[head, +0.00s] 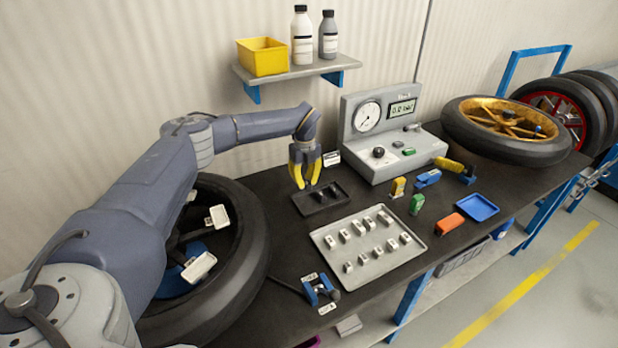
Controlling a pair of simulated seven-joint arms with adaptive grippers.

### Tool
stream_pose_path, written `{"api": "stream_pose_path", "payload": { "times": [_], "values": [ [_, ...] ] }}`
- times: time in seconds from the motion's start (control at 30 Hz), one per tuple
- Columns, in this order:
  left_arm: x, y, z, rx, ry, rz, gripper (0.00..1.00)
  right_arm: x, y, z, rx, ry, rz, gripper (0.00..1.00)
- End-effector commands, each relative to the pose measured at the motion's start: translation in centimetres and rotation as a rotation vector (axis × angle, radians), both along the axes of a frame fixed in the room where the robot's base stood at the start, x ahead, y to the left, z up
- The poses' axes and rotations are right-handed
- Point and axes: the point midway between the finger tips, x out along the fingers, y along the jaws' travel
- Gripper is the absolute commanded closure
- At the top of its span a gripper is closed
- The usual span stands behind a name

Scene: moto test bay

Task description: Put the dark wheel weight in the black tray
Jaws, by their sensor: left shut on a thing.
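The black tray (338,203) lies on the dark bench top, left of the gauge box. Small dark pieces (321,195) show in it, hard to tell apart from its floor. My left gripper (307,184) has yellow fingers pointing down over the tray's back left part. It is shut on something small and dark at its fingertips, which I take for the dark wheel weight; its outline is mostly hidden. I cannot tell whether it touches the tray. My right gripper is not in view.
A grey tray (345,282) with several light weights lies in front. The gauge box (392,163) stands right of the black tray. A tyre (245,285) is at left, a gold-rimmed wheel (505,130) at back right. A shelf (297,69) hangs above.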

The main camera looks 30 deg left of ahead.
Motion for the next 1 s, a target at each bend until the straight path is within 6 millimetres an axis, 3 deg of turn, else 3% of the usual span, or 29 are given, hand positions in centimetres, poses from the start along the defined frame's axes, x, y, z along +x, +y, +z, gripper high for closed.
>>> {"api": "stream_pose_path", "payload": {
  "times": [0.6,1.0],
  "values": [
    [0.0,-0.1,-4.8,-0.001,0.001,-0.001,1.0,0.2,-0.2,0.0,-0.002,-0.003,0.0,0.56],
    [0.0,-0.1,-6.4,-0.001,0.001,-0.002,1.0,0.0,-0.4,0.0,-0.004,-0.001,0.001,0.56]
  ]
}}
